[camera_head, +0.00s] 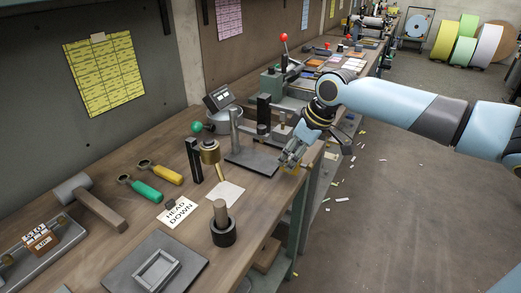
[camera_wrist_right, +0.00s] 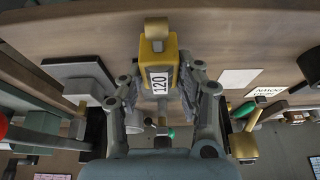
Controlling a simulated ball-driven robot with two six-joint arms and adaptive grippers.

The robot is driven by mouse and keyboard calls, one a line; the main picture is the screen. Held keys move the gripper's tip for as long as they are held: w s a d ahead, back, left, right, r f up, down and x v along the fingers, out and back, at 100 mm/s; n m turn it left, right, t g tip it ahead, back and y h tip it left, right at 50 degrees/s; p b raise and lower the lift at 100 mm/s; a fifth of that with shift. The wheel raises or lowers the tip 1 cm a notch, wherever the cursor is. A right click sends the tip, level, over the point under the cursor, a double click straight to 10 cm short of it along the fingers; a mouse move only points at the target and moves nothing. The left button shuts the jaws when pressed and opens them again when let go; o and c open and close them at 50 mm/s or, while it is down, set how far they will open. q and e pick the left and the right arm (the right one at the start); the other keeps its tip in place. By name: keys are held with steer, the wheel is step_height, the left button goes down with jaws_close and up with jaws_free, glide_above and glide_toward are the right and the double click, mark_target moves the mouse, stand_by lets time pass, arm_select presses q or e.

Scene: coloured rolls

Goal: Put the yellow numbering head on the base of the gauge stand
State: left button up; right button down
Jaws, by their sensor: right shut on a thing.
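The yellow numbering head (camera_wrist_right: 158,52) shows in the right wrist view with a white "120" label and a tan tip. My right gripper (camera_wrist_right: 158,78) is shut on it, one finger on each side. In the head view, my right gripper (camera_head: 292,158) is at the table's right edge, beside the gauge stand, with a little of the yellow head (camera_head: 289,169) showing beneath it. The gauge stand's flat dark grey base (camera_head: 254,161) lies on the bench just left of the gripper, with an upright post and cross arm above it. The base's top looks bare. My left gripper is out of view.
A press with a red-knobbed lever (camera_head: 284,38) stands behind the stand. A brass-topped piece (camera_head: 210,152), a "HEAD DOWN" card (camera_head: 178,212) and a dark ring with a wooden handle (camera_head: 223,232) lie nearer. The floor right of the bench is open, with scattered scraps.

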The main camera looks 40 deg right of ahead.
mark_target(264, 138)
steer(key=w, duration=0.2)
steer(key=w+a, duration=0.1)
steer(key=w, duration=0.2)
steer(key=shift+w+a, duration=0.1)
steer(key=shift+a, duration=0.1)
steer(key=w, duration=0.1)
steer(key=w+a, duration=0.1)
steer(key=w, duration=0.1)
steer(key=shift+w, duration=0.25)
steer(key=shift+s+f, duration=0.1)
steer(key=shift+f, duration=0.15)
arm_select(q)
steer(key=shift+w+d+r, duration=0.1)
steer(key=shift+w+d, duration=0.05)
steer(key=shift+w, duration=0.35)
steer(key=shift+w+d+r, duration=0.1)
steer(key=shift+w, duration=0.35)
arm_select(e)
steer(key=shift+s, duration=0.1)
steer(key=c, duration=0.9)
jaws_free()
steer(key=shift+f, duration=0.15)
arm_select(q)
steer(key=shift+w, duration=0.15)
